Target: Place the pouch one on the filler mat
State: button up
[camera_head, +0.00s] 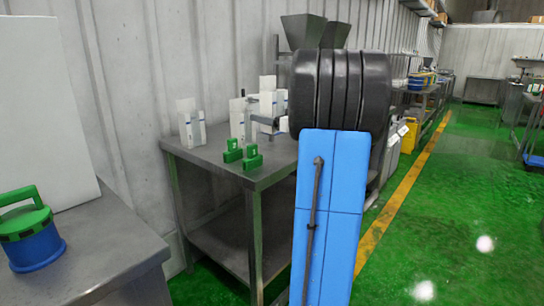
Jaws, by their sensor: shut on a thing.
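My gripper does not show clearly. The blue link (330,205) and the black ribbed part (340,90), which look like my arm, stand in front and hide what is behind them. Several white upright pieces with blue marks (191,125) stand at the back of the steel table (205,152). A grey bar (264,120) crosses the group on the right; I cannot tell what it belongs to. I cannot make out which thing is pouch one. No filler mat can be told apart on the table.
Two green blocks (252,158) sit at the table's front edge. A blue container with a green handled lid (33,232) stands on a nearer steel table (105,240) at left. Grey hoppers (304,31) rise behind. The green floor (450,220) at right is open.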

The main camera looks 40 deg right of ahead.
jog(key=shift+f, duration=4.75)
jog(key=shift+f, duration=0.15)
jog(key=o, duration=1.2)
jog(key=shift+c, duration=0.2)
jog(key=shift+s+f, duration=0.1)
jog(key=shift+s, duration=0.05)
